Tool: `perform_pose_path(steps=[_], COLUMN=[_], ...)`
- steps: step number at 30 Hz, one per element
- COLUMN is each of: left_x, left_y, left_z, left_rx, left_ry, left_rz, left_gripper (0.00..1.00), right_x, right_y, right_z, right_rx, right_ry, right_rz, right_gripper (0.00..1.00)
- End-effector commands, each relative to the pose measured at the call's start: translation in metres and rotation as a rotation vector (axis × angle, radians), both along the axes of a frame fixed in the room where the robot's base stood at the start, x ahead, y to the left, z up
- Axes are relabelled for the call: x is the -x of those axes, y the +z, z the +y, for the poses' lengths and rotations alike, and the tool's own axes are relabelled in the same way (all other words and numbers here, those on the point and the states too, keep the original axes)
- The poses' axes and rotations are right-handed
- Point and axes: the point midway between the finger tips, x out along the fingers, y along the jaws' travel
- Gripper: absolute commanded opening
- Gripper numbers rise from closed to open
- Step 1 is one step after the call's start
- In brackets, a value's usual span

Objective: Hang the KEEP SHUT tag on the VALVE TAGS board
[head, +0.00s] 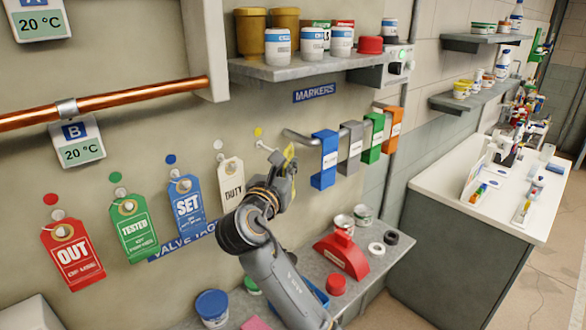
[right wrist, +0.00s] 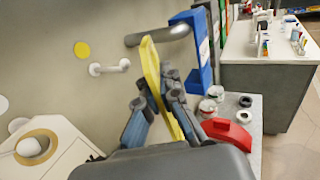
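My right gripper (head: 284,178) is shut on a yellow tag (head: 289,155), held upright just right of an empty peg (head: 264,147) under a yellow dot (head: 258,132). In the right wrist view the tag (right wrist: 153,75) is edge-on between the fingers (right wrist: 158,95), so its writing is hidden. The bare peg (right wrist: 110,67) and yellow dot (right wrist: 82,49) are to its left, apart from it. Red OUT (head: 73,257), green TESTED (head: 134,232), blue SET (head: 188,210) and white DUTY (head: 231,185) tags hang in a row. The blue board sign (head: 180,248) is partly hidden. My left gripper is out of view.
Right of the peg, a rail (head: 302,138) carries blue (head: 324,160), grey, green and orange holders near the gripper. A shelf with jars (head: 300,70) is above; a lower shelf holds a red object (head: 342,255). A copper pipe (head: 130,97) runs at left.

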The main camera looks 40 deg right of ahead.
Motion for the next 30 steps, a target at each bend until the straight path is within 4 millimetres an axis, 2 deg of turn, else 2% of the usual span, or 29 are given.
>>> perform_pose_path(steps=[18,25,30], left_x=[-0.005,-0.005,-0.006], left_y=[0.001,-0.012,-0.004], left_z=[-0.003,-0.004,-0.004], left_rx=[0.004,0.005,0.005], left_ry=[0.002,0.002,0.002], left_rz=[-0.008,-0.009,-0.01], left_gripper=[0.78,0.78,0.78], right_x=[-0.037,-0.051,-0.058], right_y=[-0.003,-0.007,-0.009], right_z=[0.003,0.004,0.005], right_rx=[0.001,0.0,0.0], right_ry=[0.0,0.0,0.001], right_rz=[-0.001,0.0,0.002], right_gripper=[0.0,0.0,0.0])
